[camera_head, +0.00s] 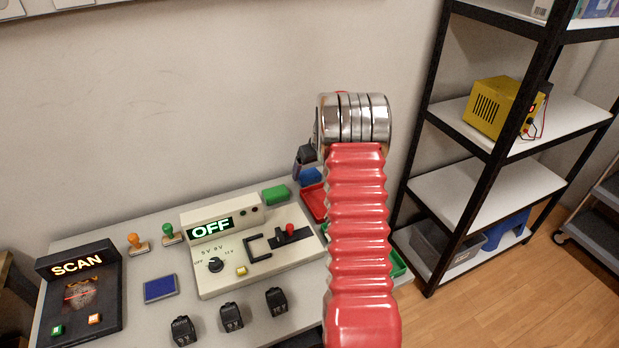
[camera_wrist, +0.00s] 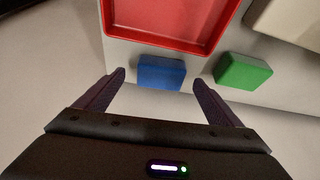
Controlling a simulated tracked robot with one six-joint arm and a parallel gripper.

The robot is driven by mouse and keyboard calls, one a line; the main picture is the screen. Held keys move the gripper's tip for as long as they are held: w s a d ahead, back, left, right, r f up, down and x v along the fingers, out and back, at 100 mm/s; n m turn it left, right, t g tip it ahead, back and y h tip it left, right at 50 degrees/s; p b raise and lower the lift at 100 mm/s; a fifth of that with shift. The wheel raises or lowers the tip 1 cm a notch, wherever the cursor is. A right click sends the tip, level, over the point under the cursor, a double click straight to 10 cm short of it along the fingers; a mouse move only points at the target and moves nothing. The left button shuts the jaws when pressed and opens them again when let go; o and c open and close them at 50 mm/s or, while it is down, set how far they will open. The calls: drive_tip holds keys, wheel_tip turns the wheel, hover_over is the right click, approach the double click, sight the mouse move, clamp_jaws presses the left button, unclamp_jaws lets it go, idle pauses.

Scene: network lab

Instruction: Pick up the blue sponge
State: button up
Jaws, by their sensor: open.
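The blue sponge (camera_wrist: 161,72) lies on the table between the red tray and the table's edge in the wrist view. In the head view the blue sponge (camera_head: 311,175) shows at the back of the table, partly hidden by my arm. My gripper (camera_wrist: 158,80) is open, with one finger on each side of the sponge in the wrist view, and it holds nothing. In the head view part of my gripper (camera_head: 304,156) shows above and beside the sponge. I cannot tell whether the fingers touch it.
A green sponge (camera_wrist: 243,71) lies next to the blue one. The red tray (camera_wrist: 205,47) is close by. A control box reading OFF (camera_head: 222,222) and a SCAN device (camera_head: 77,318) stand on the table (camera_head: 158,266). A wall is behind; a shelf (camera_head: 490,185) stands at right.

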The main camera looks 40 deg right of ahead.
sight(309, 174)
drive_tip(key=shift+x, duration=1.85)
drive_tip(key=c, duration=1.1)
